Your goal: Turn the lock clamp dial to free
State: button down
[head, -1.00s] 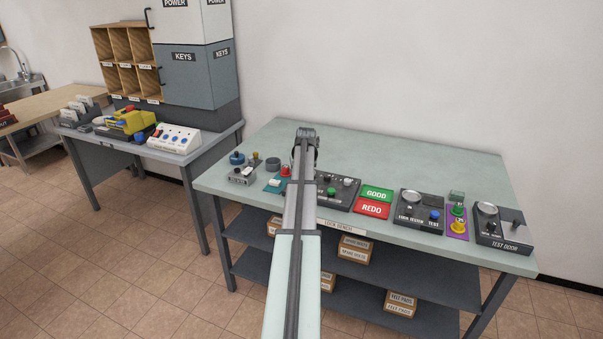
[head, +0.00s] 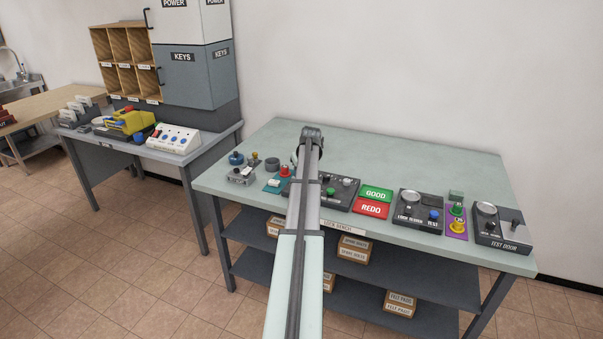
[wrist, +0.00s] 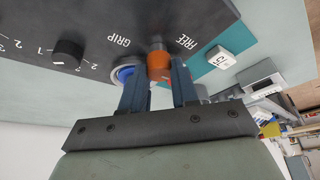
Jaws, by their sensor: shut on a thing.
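The clamp dial (wrist: 159,64) is an orange knob on a dark panel (wrist: 95,22), between the white words GRIP and FREE in the wrist view. My gripper (wrist: 158,76) has one finger on each side of the dial and is shut on it. Which word the dial points to cannot be told. In the head view the panel (head: 350,200) is partly covered by my arm, which hides the dial and the fingertips.
A black knob (wrist: 67,53) with a number scale is on the same panel. On the bench (head: 420,160), green GOOD (head: 376,194) and red REDO (head: 371,209) plates, a lock tester (head: 417,212) and a test door unit (head: 502,228) stand to the right. The bench's back is clear.

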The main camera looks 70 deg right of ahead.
jog(key=c, duration=0.9)
grip_release()
jog(key=shift+o, duration=0.2)
jog(key=shift+r, duration=0.15)
jog(key=v, duration=1.3)
jog(key=shift+a+r, duration=0.2)
jog(key=shift+s, duration=0.15)
